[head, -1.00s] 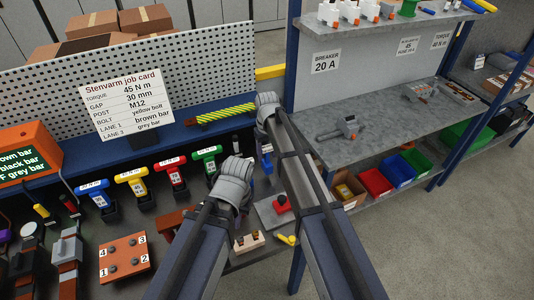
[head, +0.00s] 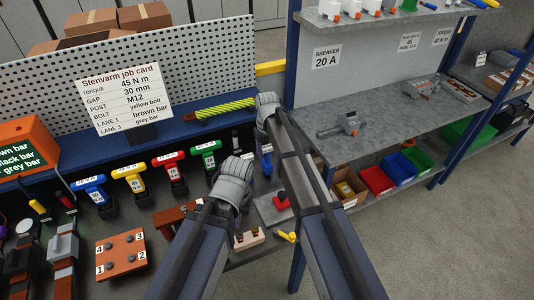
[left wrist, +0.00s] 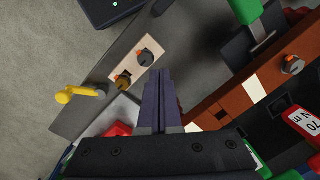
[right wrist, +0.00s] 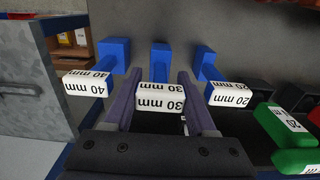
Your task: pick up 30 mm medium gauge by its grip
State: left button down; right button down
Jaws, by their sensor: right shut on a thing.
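The 30 mm gauge has a white labelled grip (right wrist: 160,99) and a blue block (right wrist: 160,57) beyond it in the right wrist view. My right gripper (right wrist: 157,80) has one finger on each side of that grip and is shut on it. The 40 mm gauge (right wrist: 88,83) stands to the left and the 20 mm gauge (right wrist: 229,94) to the right, both apart from the fingers. My left gripper (left wrist: 161,75) is shut and empty, its fingers together above the bench. In the head view my wrists hide both sets of fingertips.
Coloured T-handled tools (head: 130,171) stand along the bench, with green ones (right wrist: 288,127) right of the gauges. A busbar plate (head: 121,254) lies at front left. A pale block with bolts (left wrist: 137,65) and a yellow-handled item (left wrist: 78,94) are near my left gripper. A grey shelf unit (head: 375,110) stands right.

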pick_arm(q)
jog(key=shift+f+b, duration=0.65)
jog(key=shift+f, duration=0.1)
pick_arm(e)
jog(key=shift+f, duration=0.7)
jog(key=shift+c, duration=0.6)
grip_release()
pick_arm(q)
jog(key=shift+r, duration=0.15)
pick_arm(e)
jog(key=shift+r, duration=0.1)
notch_tip(320, 180, up, 11)
jog(key=p, duration=1.1)
pick_arm(q)
notch_tip(320, 180, up, 10)
jog(key=b, duration=0.1)
pick_arm(e)
jog(key=s+d+f, duration=0.1)
jog(key=s+d, duration=1)
jog(key=s, duration=0.1)
jog(key=shift+s+d, duration=0.3)
jog(key=shift+s, duration=0.1)
jog(key=shift+f, duration=0.1)
